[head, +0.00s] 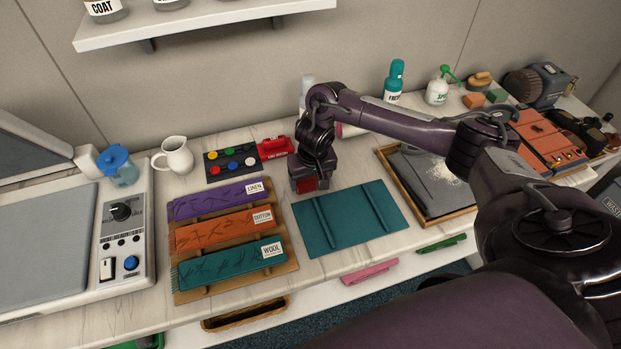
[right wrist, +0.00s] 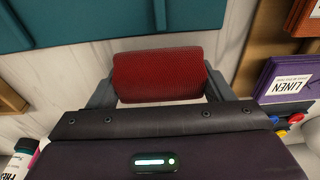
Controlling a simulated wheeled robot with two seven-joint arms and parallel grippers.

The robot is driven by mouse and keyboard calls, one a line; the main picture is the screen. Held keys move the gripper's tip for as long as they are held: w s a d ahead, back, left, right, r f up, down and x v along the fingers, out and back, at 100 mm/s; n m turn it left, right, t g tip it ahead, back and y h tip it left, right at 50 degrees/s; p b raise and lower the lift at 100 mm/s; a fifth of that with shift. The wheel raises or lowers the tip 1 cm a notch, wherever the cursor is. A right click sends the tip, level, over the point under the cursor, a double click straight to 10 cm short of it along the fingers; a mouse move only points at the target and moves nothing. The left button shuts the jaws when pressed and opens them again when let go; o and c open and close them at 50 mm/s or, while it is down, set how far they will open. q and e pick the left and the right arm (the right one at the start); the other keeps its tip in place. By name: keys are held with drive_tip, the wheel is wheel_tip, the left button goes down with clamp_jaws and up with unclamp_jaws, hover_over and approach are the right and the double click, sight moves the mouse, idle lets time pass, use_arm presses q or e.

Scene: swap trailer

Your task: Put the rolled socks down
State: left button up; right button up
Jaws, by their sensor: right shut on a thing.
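My right gripper (head: 309,188) is shut on the red rolled socks (head: 306,184). In the right wrist view the socks (right wrist: 158,75) sit between the two fingers as a ribbed red roll. In the head view they are just behind the back left edge of the teal mat (head: 345,225), beside the board of fabric samples. I cannot tell whether the socks touch the white counter. My left gripper is not in view.
To the left is the wooden board (head: 290,268) with purple, orange and teal fabric pieces. A paint-like button tray (head: 232,160) and a red box (head: 274,148) are behind. A wooden tray (head: 459,220) with grey cloth stands right of the mat. The mat itself is bare.

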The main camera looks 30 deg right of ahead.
drive_tip(key=o, duration=1)
drive_tip(key=shift+f, duration=0.1)
